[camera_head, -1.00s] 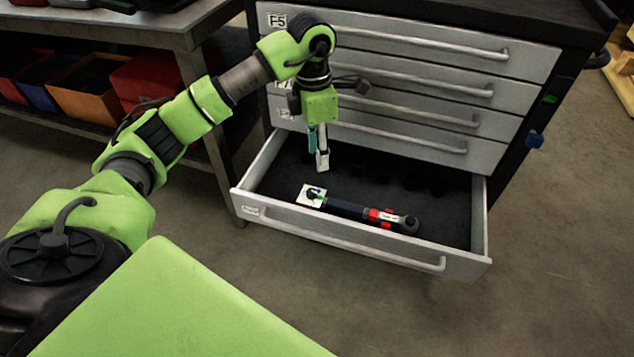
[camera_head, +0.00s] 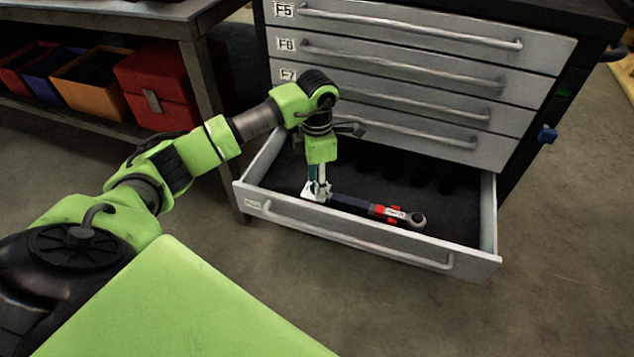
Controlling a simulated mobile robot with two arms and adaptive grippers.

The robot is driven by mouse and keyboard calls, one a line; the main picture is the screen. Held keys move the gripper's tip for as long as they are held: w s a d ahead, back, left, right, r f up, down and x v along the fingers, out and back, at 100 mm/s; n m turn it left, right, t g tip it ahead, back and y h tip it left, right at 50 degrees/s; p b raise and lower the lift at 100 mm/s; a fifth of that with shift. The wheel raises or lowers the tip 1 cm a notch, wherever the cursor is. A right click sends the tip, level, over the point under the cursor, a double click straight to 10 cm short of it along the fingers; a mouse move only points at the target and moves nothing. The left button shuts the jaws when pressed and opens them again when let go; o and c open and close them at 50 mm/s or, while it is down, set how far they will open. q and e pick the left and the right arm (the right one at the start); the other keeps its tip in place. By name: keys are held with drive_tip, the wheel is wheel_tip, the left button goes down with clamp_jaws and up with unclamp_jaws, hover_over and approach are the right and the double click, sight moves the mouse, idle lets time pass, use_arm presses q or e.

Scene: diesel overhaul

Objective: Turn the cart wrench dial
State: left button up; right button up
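The cart wrench (camera_head: 358,205), dark with red bands and a round grey head at its right end, lies in the open bottom drawer (camera_head: 345,240) of the tool cart. At its left end is a white plate (camera_head: 309,192), where the dial is largely hidden behind my fingers. My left gripper (camera_head: 318,190) points down into the drawer with its fingertips at this left end. The fingers look close together; whether they touch or grip the dial cannot be made out. My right gripper is not in view.
Closed drawers (camera_head: 400,70) with long handles rise behind the open drawer. A workbench (camera_head: 130,18) with red, blue and orange bins (camera_head: 88,85) below stands at the left. A blue knob (camera_head: 547,134) sticks out on the cart's right side. The floor at right is clear.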

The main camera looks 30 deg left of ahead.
use_arm(q)
drive_tip(key=shift+f, duration=0.1)
clamp_jaws()
